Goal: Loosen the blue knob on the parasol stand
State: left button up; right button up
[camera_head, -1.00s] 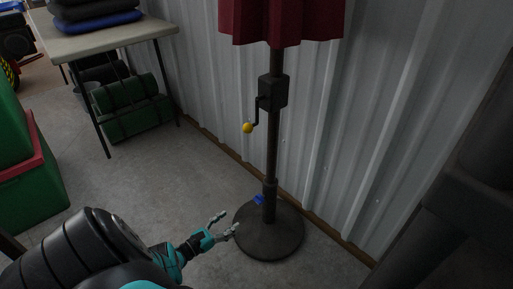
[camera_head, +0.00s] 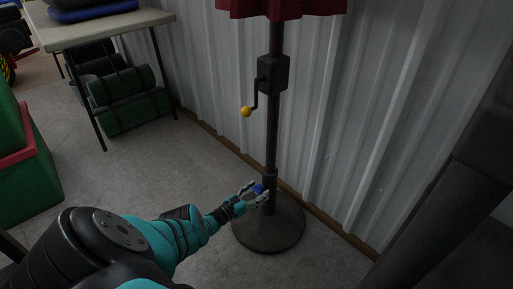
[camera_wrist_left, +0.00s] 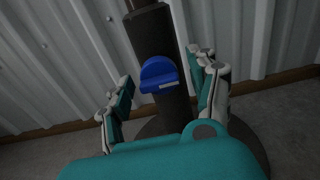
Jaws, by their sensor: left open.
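The blue knob (camera_head: 258,188) sits low on the pole of the parasol stand (camera_head: 271,143), just above its round dark base (camera_head: 269,233). In the left wrist view the knob (camera_wrist_left: 158,76) is large and upright on the dark collar. My left gripper (camera_head: 257,194) is open at the knob. In the left wrist view its fingers (camera_wrist_left: 162,95) stand on either side of the knob, with visible gaps, and the knob lies a little beyond the fingertips or level with them; the exact depth is hard to tell. My right gripper is not in view.
A crank with a yellow ball (camera_head: 246,111) juts from a dark box on the pole. A corrugated metal wall (camera_head: 340,120) stands close behind. A table (camera_head: 95,32), green rolls (camera_head: 125,98) and a green and red box (camera_head: 25,165) are at left. The floor between is clear.

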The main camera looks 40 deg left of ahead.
pick_arm(q)
jog(key=c, duration=1.1)
jog(key=shift+c, duration=0.2)
jog(key=shift+n, duration=0.4)
jog(key=n, duration=0.3)
jog(key=shift+n, duration=0.4)
jog(key=n, duration=0.4)
jog(key=shift+d+n, duration=0.1)
jog(key=shift+n, duration=0.2)
jog(key=n, duration=0.8)
jog(key=shift+n, duration=0.3)
